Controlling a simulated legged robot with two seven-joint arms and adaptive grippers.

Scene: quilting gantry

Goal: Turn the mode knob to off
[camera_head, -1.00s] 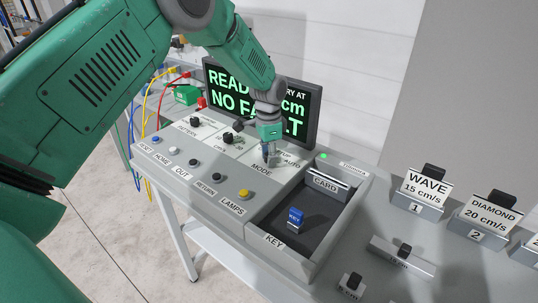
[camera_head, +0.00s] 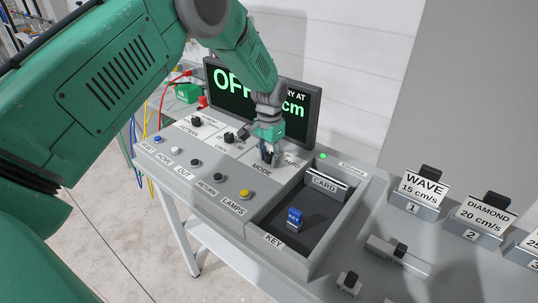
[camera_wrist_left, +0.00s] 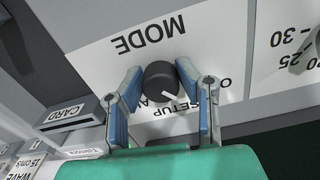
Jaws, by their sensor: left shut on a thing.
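The black round mode knob (camera_wrist_left: 162,80) sits on a white panel (camera_wrist_left: 95,58) marked MODE, which looks upside down in the wrist view. Part of a SETUP label shows beside the knob, and a letter O shows to its right; the fingers cover other lettering. My left gripper (camera_head: 268,156) reaches down over the MODE panel. In the wrist view its blue-padded fingers (camera_wrist_left: 157,100) stand on both sides of the knob, shut on it. The screen (camera_head: 300,115) behind reads OFF in green, partly hidden by my arm. My right gripper is not in view.
Other knobs (camera_head: 197,121) and a row of push buttons (camera_head: 196,162) lie left of the MODE panel. A tray (camera_head: 258,222) with a blue key (camera_head: 294,217) and a CARD slot (camera_head: 327,187) is to the right. Cards in numbered holders stand farther right.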

